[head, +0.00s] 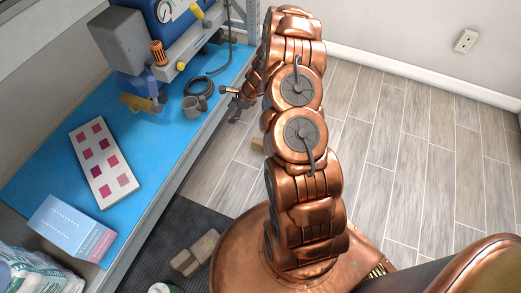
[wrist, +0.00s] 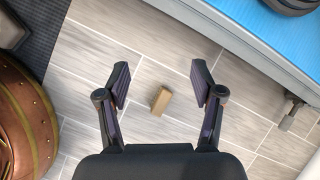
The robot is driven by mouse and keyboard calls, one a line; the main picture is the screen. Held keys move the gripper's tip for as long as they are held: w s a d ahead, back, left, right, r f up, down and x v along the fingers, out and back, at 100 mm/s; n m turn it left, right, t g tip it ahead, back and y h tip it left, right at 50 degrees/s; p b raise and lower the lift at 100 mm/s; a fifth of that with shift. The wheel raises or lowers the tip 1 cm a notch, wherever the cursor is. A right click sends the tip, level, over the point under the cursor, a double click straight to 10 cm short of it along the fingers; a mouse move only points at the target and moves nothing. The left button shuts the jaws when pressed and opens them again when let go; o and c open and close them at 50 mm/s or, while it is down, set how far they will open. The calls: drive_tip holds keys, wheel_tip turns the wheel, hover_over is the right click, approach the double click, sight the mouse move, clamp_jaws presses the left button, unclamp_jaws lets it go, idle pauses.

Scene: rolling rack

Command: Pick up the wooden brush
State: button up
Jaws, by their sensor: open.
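A small tan wooden block-like piece, which looks like the wooden brush (wrist: 160,101), lies on the plank floor; its bristles cannot be made out. In the head view a bit of it (head: 257,144) shows beside my arm, which partly hides it. My gripper (wrist: 160,70) is open and empty. In the wrist view the piece appears between its two spread fingers, below and apart from them. In the head view my gripper (head: 237,101) is small and partly hidden, near the workbench edge.
Tan blocks (head: 195,253) lie on a dark mat (head: 184,219). The floor at right is clear.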

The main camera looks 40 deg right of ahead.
sight(259, 144)
drive_tip(key=s+d+f+m+b, duration=0.2)
drive_tip(key=d+f, duration=0.2)
drive_tip(key=f, duration=0.3)
drive_tip(key=s+d+f+m+h+b, duration=0.1)
drive_tip(key=s+d+f+m+b, duration=0.1)
drive_tip(key=f, duration=0.6)
drive_tip(key=s+d+f+m+h+b, duration=0.1)
drive_tip(key=s+d+f+m+b, duration=0.1)
drive_tip(key=d+f, duration=0.3)
drive_tip(key=shift+d+f, duration=0.2)
drive_tip(key=shift+f, duration=0.55)
drive_tip(key=shift+d+f, duration=0.15)
drive_tip(key=shift+f, duration=0.6)
drive_tip(key=shift+w+d+b+x, duration=0.15)
drive_tip(key=shift+b+x, duration=0.7)
drive_tip(key=shift+x, duration=1)
drive_tip(key=shift+w+d+b+x, duration=0.15)
drive_tip(key=shift+b+x, duration=0.7)
drive_tip(key=shift+x, duration=1)
drive_tip(key=shift+a+f, duration=0.1)
drive_tip(key=shift+f, duration=0.1)
clamp_jaws()
